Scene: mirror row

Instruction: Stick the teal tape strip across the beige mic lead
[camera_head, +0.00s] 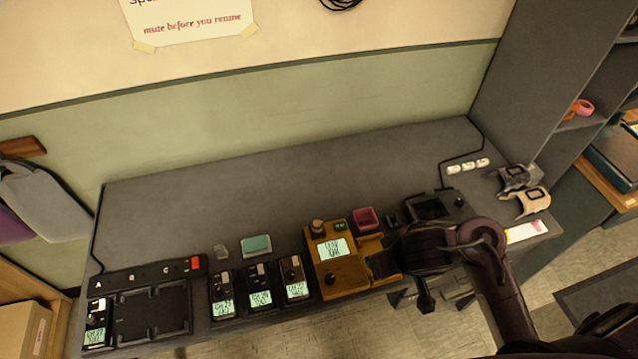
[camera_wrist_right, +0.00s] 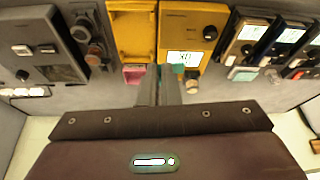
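A small teal-topped piece (camera_head: 256,244) lies on the desk behind the row of packs; it also shows in the wrist view (camera_wrist_right: 243,73). I cannot tell whether it is the tape strip or its holder. No beige mic lead can be made out; a pack with tan trim (camera_head: 294,278) stands at the right end of the small packs. My right gripper (camera_head: 382,265) is by the right side of the yellow unit (camera_head: 337,262). My left gripper is not in view.
A pink tray (camera_head: 367,217) stands behind my right gripper. Several small packs and a black charging dock (camera_head: 150,312) line the front left. A dark grey unit (camera_head: 440,206) stands right of the yellow one. The back of the desk (camera_head: 220,205) is mostly clear.

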